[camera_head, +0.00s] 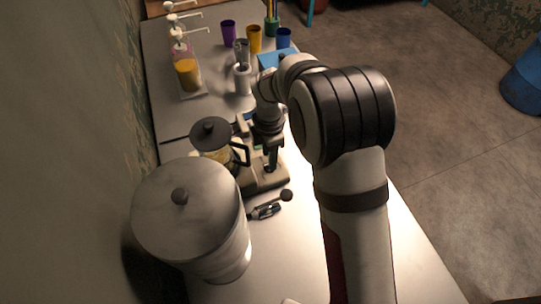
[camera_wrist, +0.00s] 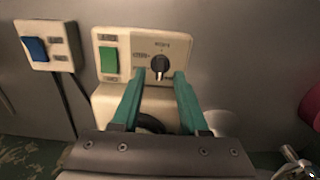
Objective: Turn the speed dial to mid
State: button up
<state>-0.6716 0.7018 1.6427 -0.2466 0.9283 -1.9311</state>
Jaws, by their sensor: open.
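The speed dial (camera_wrist: 160,64) is a small black knob on a cream control panel (camera_wrist: 128,43). Small dark marks stand above it and to its left, too blurred to read, so I cannot tell its setting. A green switch (camera_wrist: 109,60) is left of it on the same panel. My gripper (camera_wrist: 159,74) is open, with its teal fingertips just below and to either side of the dial; I cannot tell whether they touch it. In the head view my gripper (camera_head: 271,160) points down at the appliance base (camera_head: 265,178), and the dial is hidden there.
A glass jug with a dark lid (camera_head: 210,132) stands left of my gripper. A large lidded metal pot (camera_head: 190,215) is at front left, a small dark-ended tool (camera_head: 266,210) beside it. Cups and pump bottles stand behind. A blue switch (camera_wrist: 36,48) is left of the panel.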

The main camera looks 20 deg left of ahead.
jog(key=shift+f, duration=1.2)
grip_shut()
